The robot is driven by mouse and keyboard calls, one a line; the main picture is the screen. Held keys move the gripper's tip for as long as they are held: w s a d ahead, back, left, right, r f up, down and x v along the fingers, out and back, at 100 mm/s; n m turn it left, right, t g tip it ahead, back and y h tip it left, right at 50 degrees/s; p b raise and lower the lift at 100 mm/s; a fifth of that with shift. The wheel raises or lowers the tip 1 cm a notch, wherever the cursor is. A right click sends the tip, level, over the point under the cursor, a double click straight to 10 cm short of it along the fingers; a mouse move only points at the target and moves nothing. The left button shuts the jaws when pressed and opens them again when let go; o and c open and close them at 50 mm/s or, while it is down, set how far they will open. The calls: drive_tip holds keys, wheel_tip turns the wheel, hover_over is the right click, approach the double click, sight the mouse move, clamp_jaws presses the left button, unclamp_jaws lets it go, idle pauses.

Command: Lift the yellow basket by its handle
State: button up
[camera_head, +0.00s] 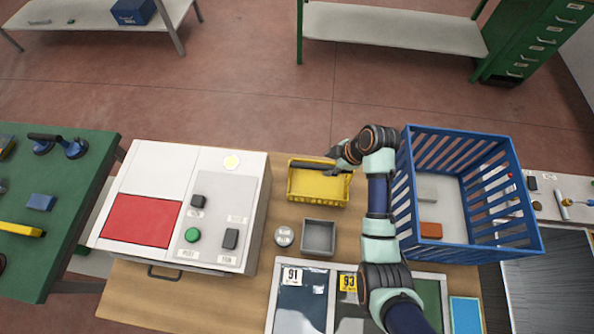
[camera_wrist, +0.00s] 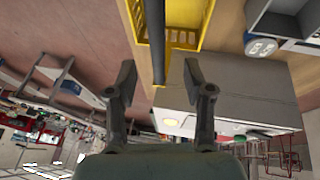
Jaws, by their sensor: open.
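The yellow basket (camera_head: 318,190) stands on the wooden bench, just right of the white control machine. A dark bar, its handle (camera_head: 313,166), runs along its far side in the head view. My gripper (camera_head: 342,163) is at the basket's far right corner, by the handle's right end. In the wrist view the basket (camera_wrist: 211,28) is at the top, and the dark handle (camera_wrist: 158,55) points down from it to between the fingertips. My gripper (camera_wrist: 158,82) is open, one finger to each side of the handle; neither visibly touches it. Depth between them is hard to judge.
A blue slatted crate (camera_head: 468,245) stands right of my arm. The white machine (camera_head: 235,185) with buttons is close on the left. A small grey tray (camera_head: 319,238) and a round grey item (camera_head: 284,236) sit in front of the basket. Beyond the bench is open floor.

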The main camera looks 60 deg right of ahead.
sight(322, 167)
drive_tip(key=shift+x, duration=1.1)
drive_tip(key=shift+d+b+x, duration=0.2)
drive_tip(key=shift+b+x, duration=0.35)
drive_tip(key=shift+x, duration=2.15)
drive_tip(key=shift+f, duration=0.3)
clamp_jaws()
